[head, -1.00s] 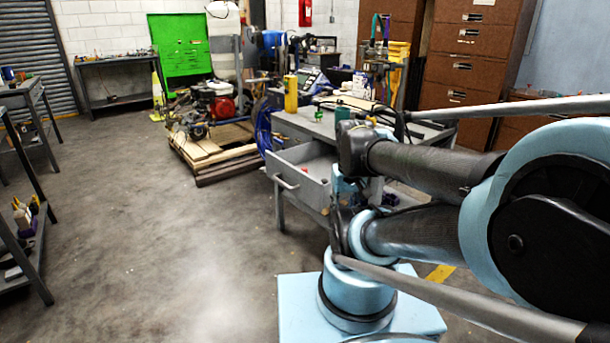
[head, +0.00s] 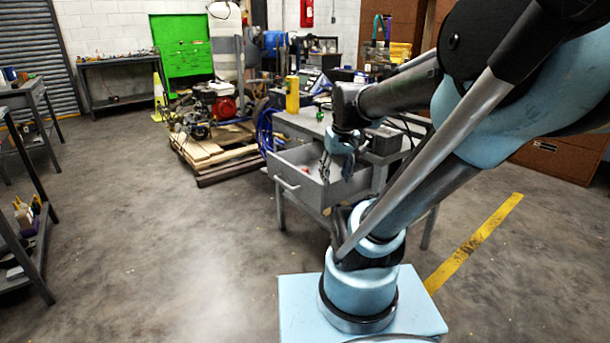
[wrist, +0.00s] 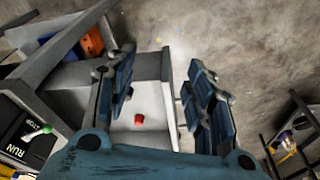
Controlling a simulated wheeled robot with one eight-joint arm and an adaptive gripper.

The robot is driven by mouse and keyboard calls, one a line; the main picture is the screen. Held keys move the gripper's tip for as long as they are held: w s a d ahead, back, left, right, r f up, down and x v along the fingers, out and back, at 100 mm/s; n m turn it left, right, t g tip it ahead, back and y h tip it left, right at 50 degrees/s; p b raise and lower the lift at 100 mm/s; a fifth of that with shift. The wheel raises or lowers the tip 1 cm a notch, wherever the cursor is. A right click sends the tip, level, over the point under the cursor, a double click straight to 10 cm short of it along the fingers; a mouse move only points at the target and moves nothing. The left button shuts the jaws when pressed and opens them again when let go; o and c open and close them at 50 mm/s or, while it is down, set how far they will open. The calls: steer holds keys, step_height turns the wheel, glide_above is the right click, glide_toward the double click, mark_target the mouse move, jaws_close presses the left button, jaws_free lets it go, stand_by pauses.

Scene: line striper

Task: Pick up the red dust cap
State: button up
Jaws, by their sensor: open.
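The red dust cap (wrist: 139,121) lies on the pale floor of the open grey drawer (wrist: 167,66) in the wrist view. In the head view it is a tiny red spot (head: 306,169) inside the drawer (head: 318,190). My gripper (wrist: 165,82) is open and empty, its two blue fingers spread over the drawer, with the cap showing between them nearer the palm. In the head view my gripper (head: 325,167) points down at the drawer's right part. The height between fingers and cap is hard to tell.
The drawer walls stand up around the cap. The grey workbench (head: 292,122) above the drawer carries a yellow bottle (head: 292,94) and other items. A black box marked RUN and STOP (wrist: 28,130) sits at the wrist view's left. Open concrete floor lies in front.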

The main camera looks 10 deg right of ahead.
steer(key=w+a+r+n, duration=0.1)
steer(key=w+r, duration=0.1)
steer(key=w, duration=0.5)
steer(key=w+a+r+n, duration=0.1)
steer(key=w+r, duration=0.1)
steer(key=w, duration=0.5)
steer(key=n+y, duration=0.1)
steer(key=n, duration=0.1)
glide_toward(306, 169)
steer(key=x, duration=0.9)
steer(key=shift+a+f, duration=0.1)
steer(key=shift+f, duration=0.1)
steer(key=c, duration=0.8)
